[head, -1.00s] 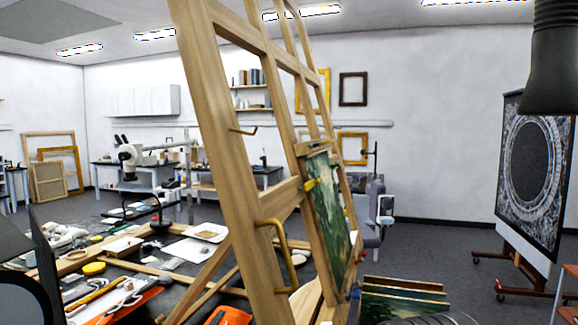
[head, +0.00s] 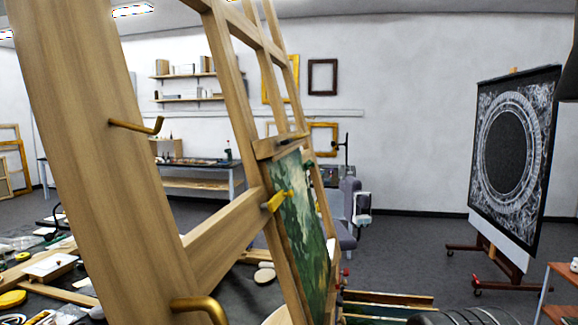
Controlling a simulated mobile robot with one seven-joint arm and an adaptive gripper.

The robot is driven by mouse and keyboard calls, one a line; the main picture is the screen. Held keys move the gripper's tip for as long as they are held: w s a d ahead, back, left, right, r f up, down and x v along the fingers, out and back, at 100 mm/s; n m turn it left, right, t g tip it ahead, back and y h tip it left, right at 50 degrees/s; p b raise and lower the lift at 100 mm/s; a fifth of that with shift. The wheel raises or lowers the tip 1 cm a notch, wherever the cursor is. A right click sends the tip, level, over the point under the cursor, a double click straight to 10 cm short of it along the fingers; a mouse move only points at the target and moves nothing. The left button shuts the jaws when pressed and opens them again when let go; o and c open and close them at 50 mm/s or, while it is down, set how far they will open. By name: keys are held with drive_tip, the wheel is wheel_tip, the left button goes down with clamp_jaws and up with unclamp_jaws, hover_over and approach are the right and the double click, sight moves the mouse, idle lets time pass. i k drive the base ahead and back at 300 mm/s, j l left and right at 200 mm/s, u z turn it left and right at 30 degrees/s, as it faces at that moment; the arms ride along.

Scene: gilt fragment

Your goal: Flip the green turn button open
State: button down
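A small green turn button (head: 309,165) shows at the far upper edge of a green landscape painting (head: 303,225). It is small and partly hidden, so I cannot tell which way it points. A yellow turn button (head: 277,201) sits on the near side edge of the same painting. The painting is held upright, seen at a steep angle, in a tall wooden easel frame (head: 95,160).
The easel's near post fills the left, with a brass hook (head: 137,125) and a brass handle (head: 200,306) sticking out. A cluttered worktable is at lower left. A dark circular-patterned panel (head: 515,150) stands at right. Open grey floor (head: 410,250) lies between.

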sight(307, 164)
drive_tip(key=l, duration=0.4)
drive_tip(key=i+l, duration=0.15)
drive_tip(key=l, duration=0.3)
drive_tip(key=i+l, duration=0.2)
drive_tip(key=l, duration=0.15)
drive_tip(key=i+l+u, duration=0.15)
drive_tip(key=l, duration=0.2)
drive_tip(key=i+l, duration=0.35)
drive_tip(key=i, duration=0.25)
drive_tip(key=i+l+u, duration=0.1)
drive_tip(key=i+l, duration=0.3)
drive_tip(key=i, duration=0.15)
